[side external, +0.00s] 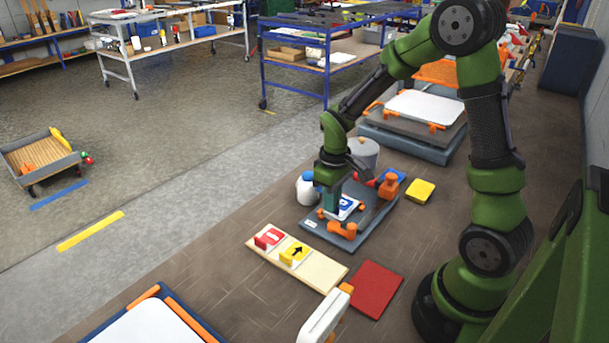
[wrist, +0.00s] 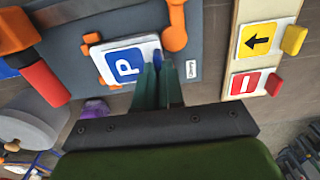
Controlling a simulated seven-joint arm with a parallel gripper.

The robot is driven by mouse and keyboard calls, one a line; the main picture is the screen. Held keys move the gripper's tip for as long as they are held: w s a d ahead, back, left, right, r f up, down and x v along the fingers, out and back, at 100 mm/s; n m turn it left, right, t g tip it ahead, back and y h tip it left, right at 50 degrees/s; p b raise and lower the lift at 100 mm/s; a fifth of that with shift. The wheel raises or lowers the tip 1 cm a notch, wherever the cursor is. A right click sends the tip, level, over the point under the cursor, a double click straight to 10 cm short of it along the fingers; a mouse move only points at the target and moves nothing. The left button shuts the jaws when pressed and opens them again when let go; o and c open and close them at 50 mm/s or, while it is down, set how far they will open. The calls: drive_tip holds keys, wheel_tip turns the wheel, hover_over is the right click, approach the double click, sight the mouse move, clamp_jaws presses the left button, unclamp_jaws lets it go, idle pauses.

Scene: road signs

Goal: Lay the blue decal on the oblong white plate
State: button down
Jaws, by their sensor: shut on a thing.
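The blue decal (wrist: 125,64) has a white P and a pale border. My gripper (wrist: 158,70) is shut on the small blue tab (wrist: 157,58) at the decal's edge. The white plate (wrist: 106,72) shows as a pale edge under the decal, between orange clamps on a grey base. In the side view the decal (side external: 346,204) lies over the plate at the tips of my gripper (side external: 334,212). The decal hides most of the plate, and I cannot tell whether the two touch all over.
A wooden board (side external: 321,275) in front carries a red decal (side external: 269,238) and a yellow arrow decal (side external: 294,253). Orange clamps (side external: 342,230) stand close around the plate. A red mat (side external: 375,288), a yellow pad (side external: 420,191) and a grey canister (side external: 364,152) are nearby.

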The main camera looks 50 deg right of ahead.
drive_tip(key=shift+f, duration=0.15)
idle(0.6)
drive_tip(key=c, duration=1.2)
unclamp_jaws()
drive_tip(key=shift+o, duration=0.5)
drive_tip(key=o, duration=0.6)
drive_tip(key=shift+r, duration=3.5)
